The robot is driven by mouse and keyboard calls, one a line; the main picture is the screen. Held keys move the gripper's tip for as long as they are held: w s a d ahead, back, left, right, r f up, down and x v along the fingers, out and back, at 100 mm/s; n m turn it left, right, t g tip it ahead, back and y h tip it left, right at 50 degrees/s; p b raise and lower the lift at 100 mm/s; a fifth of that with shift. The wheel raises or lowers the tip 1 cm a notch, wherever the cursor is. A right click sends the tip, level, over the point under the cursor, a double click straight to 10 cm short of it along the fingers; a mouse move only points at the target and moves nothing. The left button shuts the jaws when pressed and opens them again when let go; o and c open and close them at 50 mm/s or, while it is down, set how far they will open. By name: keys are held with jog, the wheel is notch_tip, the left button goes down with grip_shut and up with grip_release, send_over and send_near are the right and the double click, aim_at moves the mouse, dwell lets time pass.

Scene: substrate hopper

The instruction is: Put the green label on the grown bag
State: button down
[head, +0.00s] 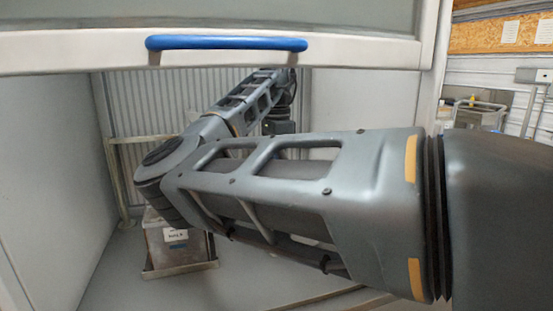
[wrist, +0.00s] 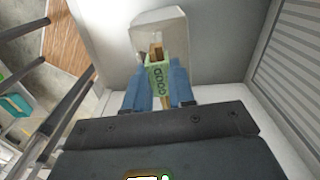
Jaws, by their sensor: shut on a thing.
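In the wrist view my gripper (wrist: 160,82) has two blue fingers shut on the green label (wrist: 158,78), which bears dark lettering. A brown wooden-looking piece, like a peg, shows above and below the label between the fingers. Just beyond the fingertips is a pale, block-shaped thing (wrist: 172,20) that may be the grown bag; its contents cannot be made out. I cannot tell whether the label touches it. In the head view my arm crosses the middle and the fingers and label cannot be made out.
The raised sash with a blue handle (head: 227,43) spans the top of the head view. A grey box (head: 163,250) with a white tag stands in a shallow tray (head: 180,269) below my arm, at left. Smooth side walls and a ribbed back wall (head: 150,98) enclose the space.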

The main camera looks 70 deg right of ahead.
jog(key=shift+w+a+p, duration=0.15)
jog(key=shift+p, duration=0.3)
dwell(0.4)
jog(key=shift+c, duration=1.6)
grip_release()
jog(key=shift+r, duration=0.1)
notch_tip(320, 180, up, 5)
jog(key=p, duration=0.4)
jog(key=shift+p, duration=0.4)
jog(key=shift+r, duration=0.9)
